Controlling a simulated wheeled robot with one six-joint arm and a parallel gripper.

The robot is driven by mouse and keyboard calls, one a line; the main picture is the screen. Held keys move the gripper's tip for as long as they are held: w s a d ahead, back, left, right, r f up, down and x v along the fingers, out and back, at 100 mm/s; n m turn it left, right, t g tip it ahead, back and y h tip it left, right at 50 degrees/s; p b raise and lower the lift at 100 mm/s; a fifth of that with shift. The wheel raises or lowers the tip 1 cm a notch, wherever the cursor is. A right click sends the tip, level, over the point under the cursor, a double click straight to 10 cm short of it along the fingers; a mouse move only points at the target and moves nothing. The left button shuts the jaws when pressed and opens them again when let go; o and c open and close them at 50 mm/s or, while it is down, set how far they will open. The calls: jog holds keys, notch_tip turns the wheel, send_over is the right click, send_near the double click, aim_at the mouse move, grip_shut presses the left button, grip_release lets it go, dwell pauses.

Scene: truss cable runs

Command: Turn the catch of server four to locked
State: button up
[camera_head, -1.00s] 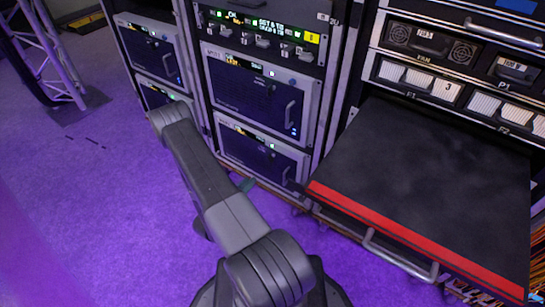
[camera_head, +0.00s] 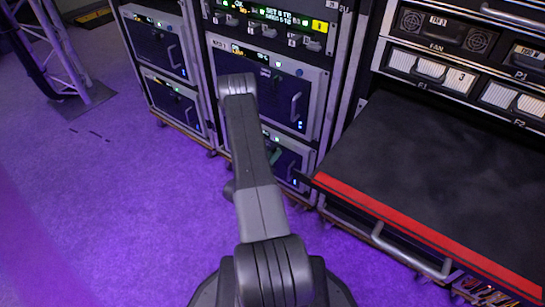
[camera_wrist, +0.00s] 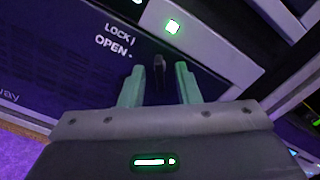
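In the wrist view a dark, narrow catch (camera_wrist: 159,70) stands out from a server's dark front panel (camera_wrist: 50,55). The words LOCK and OPEN are printed to its left, LOCK above OPEN. My gripper (camera_wrist: 157,80) has two green fingers, apart, one on each side of the catch; I cannot tell whether they touch it. Which mark the catch points to is unclear. In the head view a green finger of my gripper (camera_head: 275,156) shows at the lower server (camera_head: 289,163) of the middle rack. My arm hides much of that server, and its number is not readable.
A black drawer top (camera_head: 440,170) with a red front edge juts out at the right, close to my arm. Another server (camera_head: 270,90) sits above, with more in the left rack. Purple floor (camera_head: 120,200) is free at left.

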jog(key=shift+w+d, duration=0.1)
jog(key=shift+w, duration=0.05)
jog(key=shift+c, duration=0.3)
grip_shut()
jog(key=shift+m, duration=0.4)
jog(key=shift+m+b, duration=1.8)
jog(key=shift+m, duration=1.3)
